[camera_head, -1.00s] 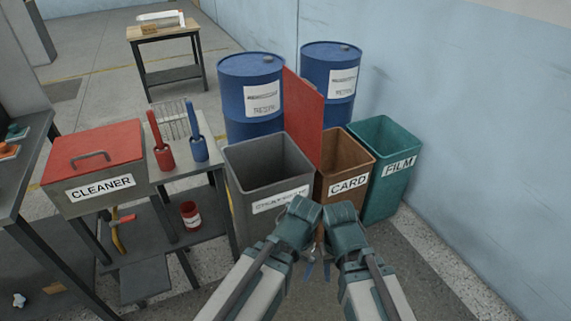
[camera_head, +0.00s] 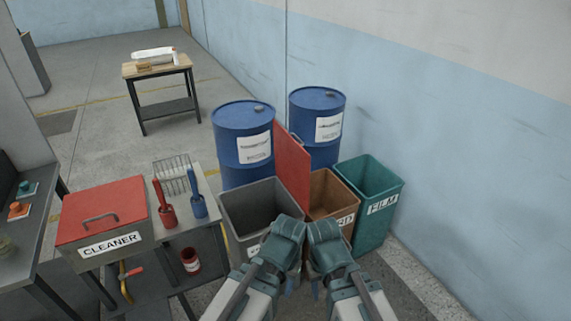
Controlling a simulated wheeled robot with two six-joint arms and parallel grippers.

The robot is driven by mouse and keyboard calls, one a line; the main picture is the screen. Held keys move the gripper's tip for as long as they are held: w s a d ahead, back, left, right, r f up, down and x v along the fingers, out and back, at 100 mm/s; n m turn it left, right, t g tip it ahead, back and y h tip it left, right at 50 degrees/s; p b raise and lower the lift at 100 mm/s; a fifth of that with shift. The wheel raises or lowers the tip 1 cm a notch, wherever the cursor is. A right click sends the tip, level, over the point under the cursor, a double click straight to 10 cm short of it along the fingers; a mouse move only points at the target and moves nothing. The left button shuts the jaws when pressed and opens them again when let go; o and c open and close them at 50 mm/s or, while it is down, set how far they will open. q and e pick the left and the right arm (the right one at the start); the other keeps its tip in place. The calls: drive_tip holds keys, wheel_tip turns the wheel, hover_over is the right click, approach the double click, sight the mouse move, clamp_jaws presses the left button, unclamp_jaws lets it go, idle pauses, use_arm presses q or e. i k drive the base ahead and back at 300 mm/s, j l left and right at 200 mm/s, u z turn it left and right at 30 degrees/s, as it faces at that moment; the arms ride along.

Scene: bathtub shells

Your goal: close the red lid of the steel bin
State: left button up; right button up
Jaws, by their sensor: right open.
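The grey steel bin (camera_head: 236,212) stands in the middle with its top open. Its red lid (camera_head: 293,170) stands upright at the bin's right side, between it and the brown bin. My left gripper (camera_head: 290,286) is in front of the steel bin and hides part of its front and label; whether its fingers are open is unclear. My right gripper (camera_head: 316,290) is open, beside the left one, in front of the brown bin. Neither gripper touches the lid.
Right of the lid are the brown bin (camera_head: 327,186) and the green FILM bin (camera_head: 366,178), close to the wall. Two blue drums (camera_head: 240,170) stand behind. A red-lidded CLEANER box (camera_head: 102,212) and a small table (camera_head: 205,240) with brushes are at left.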

sight(293, 163)
drive_tip(key=l+u, duration=0.15)
drive_tip(key=u, duration=0.25)
drive_tip(key=i+l+u, duration=0.1)
drive_tip(key=u, duration=0.35)
drive_tip(key=l+u, duration=0.2)
drive_tip(key=l, duration=0.35)
drive_tip(key=l+u, duration=0.25)
drive_tip(key=l, duration=0.3)
drive_tip(key=k+l+u, duration=0.2)
drive_tip(key=l, duration=0.35)
drive_tip(key=k+l, duration=0.1)
drive_tip(key=l, duration=0.8)
drive_tip(key=k+l, duration=0.15)
drive_tip(key=l, duration=0.7)
drive_tip(key=k+u, duration=0.05)
